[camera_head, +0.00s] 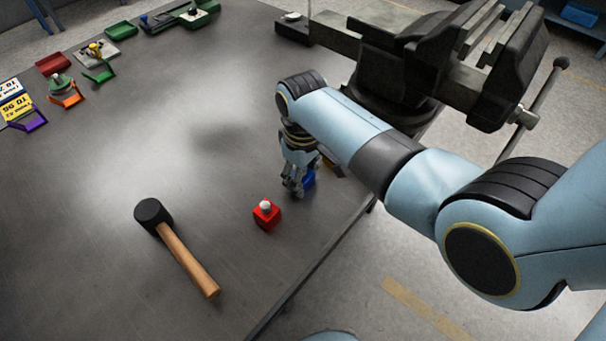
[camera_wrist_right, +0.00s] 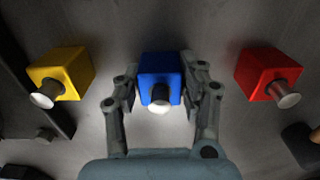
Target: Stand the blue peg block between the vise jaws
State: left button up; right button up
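The blue peg block (camera_wrist_right: 161,72) stands on the table between the fingers of my right gripper (camera_wrist_right: 160,75) in the right wrist view, its pale peg facing the camera. One finger is on each side, very close; I cannot tell whether they touch it. In the head view the right gripper (camera_head: 296,188) points down at the table's right part, and part of the blue block (camera_head: 309,180) shows beside it. The dark vise (camera_head: 415,60) is on the table's far right corner, with its jaws (camera_head: 490,40) at the upper right. My left gripper is out of view.
A red peg block (camera_head: 266,214) stands near my right gripper; a yellow one (camera_wrist_right: 62,73) is on the blue block's other side. A mallet (camera_head: 178,248) lies nearer. Several coloured trays (camera_head: 122,31) are at the far left. The table's middle is clear.

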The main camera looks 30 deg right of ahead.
jog(key=o, duration=0.3)
jog(key=shift+r, duration=0.1)
notch_tip(320, 180, up, 12)
jog(key=shift+r+p, duration=0.1)
jog(key=shift+p, duration=0.55)
